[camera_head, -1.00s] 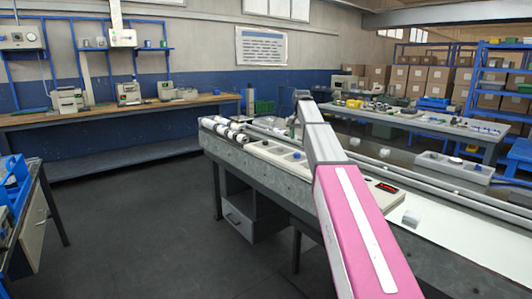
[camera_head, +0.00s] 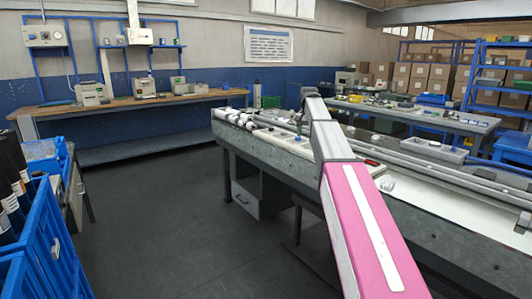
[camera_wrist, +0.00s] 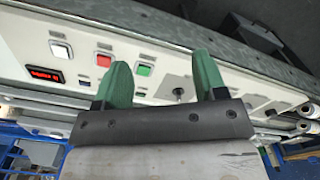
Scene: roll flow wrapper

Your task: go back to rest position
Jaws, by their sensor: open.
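My gripper (camera_wrist: 160,78) shows in the wrist view with its two green fingers spread apart and nothing between them. It is above the control panel (camera_wrist: 170,62) of the roll flow wrapper, which carries a red-lit display (camera_wrist: 45,75), a white, a red (camera_wrist: 104,61) and a green button (camera_wrist: 144,69), and a small dark knob (camera_wrist: 179,92). In the head view my pink arm reaches over the wrapper (camera_head: 460,235); the gripper itself is hidden there.
Blue crates (camera_head: 55,245) with dark rolls stand at the near left. A wooden workbench (camera_head: 130,105) runs along the back wall. Blue shelves (camera_head: 490,90) with boxes are at the right. The dark floor (camera_head: 165,220) left of the wrapper is clear.

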